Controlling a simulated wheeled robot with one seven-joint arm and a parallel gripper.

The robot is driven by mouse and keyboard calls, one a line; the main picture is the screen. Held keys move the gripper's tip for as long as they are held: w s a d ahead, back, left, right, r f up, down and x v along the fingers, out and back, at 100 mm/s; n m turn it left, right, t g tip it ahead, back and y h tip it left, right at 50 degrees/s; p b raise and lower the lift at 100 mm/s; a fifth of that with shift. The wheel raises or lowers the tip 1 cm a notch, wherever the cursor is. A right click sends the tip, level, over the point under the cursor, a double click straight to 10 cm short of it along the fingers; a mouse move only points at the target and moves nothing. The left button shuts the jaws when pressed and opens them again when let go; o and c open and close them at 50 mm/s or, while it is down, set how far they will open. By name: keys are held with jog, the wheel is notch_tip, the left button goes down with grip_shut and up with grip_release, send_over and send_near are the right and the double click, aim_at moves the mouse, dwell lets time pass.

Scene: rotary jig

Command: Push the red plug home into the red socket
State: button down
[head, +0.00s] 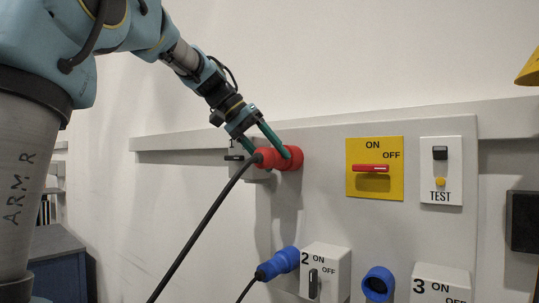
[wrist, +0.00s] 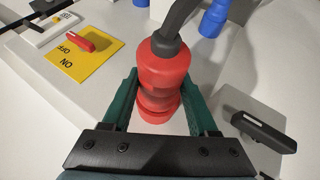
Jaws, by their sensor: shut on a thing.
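The red plug (head: 267,159) with its thick dark cable is between the green fingers of my gripper (head: 268,150), which is shut on it. The plug is lined up with the red socket (head: 293,158) on the grey panel, and the two meet or nearly meet. In the wrist view the red plug (wrist: 163,66) fills the space between the fingers of my gripper (wrist: 161,80). A red ringed part, probably the red socket (wrist: 158,105), shows below it. I cannot tell how deep the plug sits.
A switch box marked 1 with a dark handle (head: 234,158) is close left of the plug. The yellow ON/OFF switch plate (head: 374,185) and TEST plate (head: 441,190) are to the right. A blue plug (head: 278,264), box 2 (head: 325,262) and blue socket (head: 378,284) are below.

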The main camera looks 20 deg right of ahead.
jog(key=shift+w+d, duration=0.15)
jog(key=shift+d, duration=0.1)
jog(key=shift+c, duration=0.5)
grip_release()
jog(key=b+v, duration=0.1)
jog(key=v, duration=0.9)
jog(key=shift+a+r+b, duration=0.25)
jog(key=shift+r+b, duration=0.05)
jog(key=shift+r, duration=0.05)
jog(key=shift+w, duration=0.15)
jog(key=w+a+f+n+t+y, duration=0.15)
jog(key=a+f, duration=0.25)
jog(key=f, duration=0.5)
jog(key=w+a+f+n+y, duration=0.1)
jog(key=w+a+f+n, duration=0.2)
jog(key=f, duration=0.6)
jog(key=w+a+f+n+t+y, duration=0.1)
jog(key=a+f+n+y, duration=0.15)
jog(key=a+f, duration=0.5)
jog(key=s+a+f+n+y, duration=0.1)
jog(key=s+a+f, duration=0.5)
jog(key=f, duration=0.4)
jog(key=s+a+f+n+y, duration=0.1)
jog(key=s+a+f, duration=0.5)
jog(key=f, duration=0.4)
jog(key=shift+s+a+f+t+y, duration=0.2)
jog(key=shift+s+f+t+y, duration=0.2)
jog(key=shift+s, duration=0.4)
